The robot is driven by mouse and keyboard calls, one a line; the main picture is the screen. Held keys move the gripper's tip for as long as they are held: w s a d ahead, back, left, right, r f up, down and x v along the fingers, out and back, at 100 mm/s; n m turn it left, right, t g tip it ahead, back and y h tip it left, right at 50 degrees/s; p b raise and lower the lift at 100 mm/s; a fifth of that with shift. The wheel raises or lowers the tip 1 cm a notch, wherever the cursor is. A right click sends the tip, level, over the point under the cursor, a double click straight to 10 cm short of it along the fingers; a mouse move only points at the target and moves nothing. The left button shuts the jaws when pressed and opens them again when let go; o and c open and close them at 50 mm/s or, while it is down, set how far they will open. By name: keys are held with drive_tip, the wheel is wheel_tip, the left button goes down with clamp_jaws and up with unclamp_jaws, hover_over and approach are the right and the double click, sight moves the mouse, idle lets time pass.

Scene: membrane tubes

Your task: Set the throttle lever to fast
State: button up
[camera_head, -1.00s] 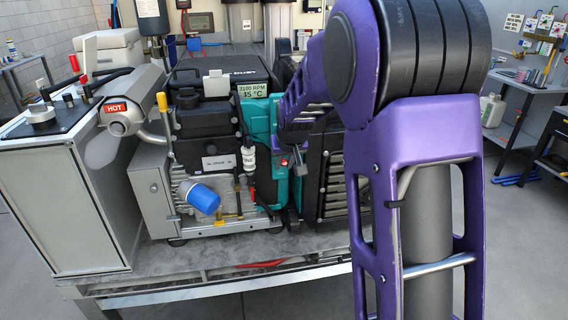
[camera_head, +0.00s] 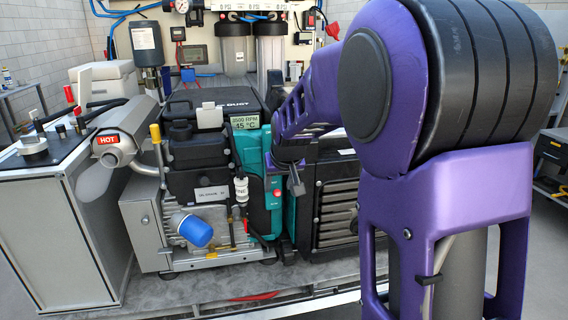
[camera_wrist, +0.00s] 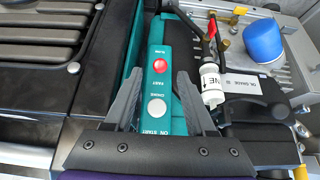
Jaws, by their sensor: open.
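The teal control strip (camera_wrist: 178,54) of the engine lies between my fingers in the wrist view. I cannot tell for certain which is the throttle lever; the red one is the nearer to FAST. The red knob also shows on the engine's front in the head view (camera_head: 277,195). My gripper (camera_wrist: 157,88) is open, with its grey fingers either side of the strip and nothing held.
A blue oil filter (camera_head: 196,231) and a white valve fitting (camera_wrist: 213,84) are right of my fingers in the wrist view. The hot exhaust (camera_head: 122,140) is at the left. A black ribbed housing (camera_head: 337,205) is beside the strip.

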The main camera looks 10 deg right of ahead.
drive_tip(key=v, duration=1.1)
drive_tip(key=shift+s+r, duration=0.2)
drive_tip(key=shift+r, duration=0.15)
